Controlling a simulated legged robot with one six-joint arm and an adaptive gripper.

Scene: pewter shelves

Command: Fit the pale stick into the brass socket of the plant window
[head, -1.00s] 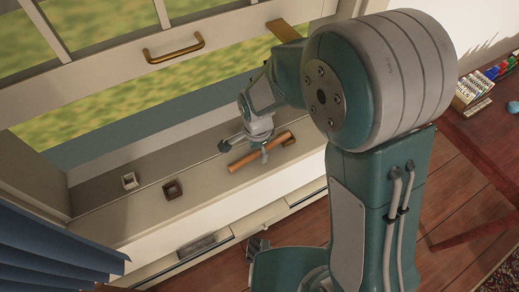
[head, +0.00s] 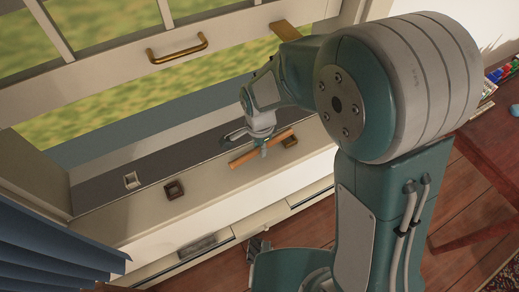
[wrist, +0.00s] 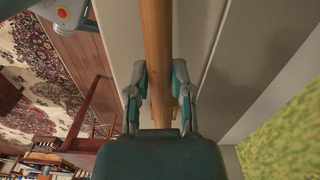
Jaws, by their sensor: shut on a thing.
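The stick (head: 245,159) is a plain light-brown wooden rod lying roughly level above the window sill. My gripper (head: 250,144) is shut on it. In the wrist view, my gripper (wrist: 159,92) has one finger on each side of the stick (wrist: 156,35), which runs up out of the picture. The brass socket (head: 289,141) is a small square block on the sill, close below the stick's right end in the head view; the stick looks apart from it. In the wrist view a bit of brass shows behind the stick, mostly hidden.
The raised window sash has a brass handle (head: 177,48). A blue curtain (head: 55,245) hangs at left. A red-brown table (head: 490,150) is at right.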

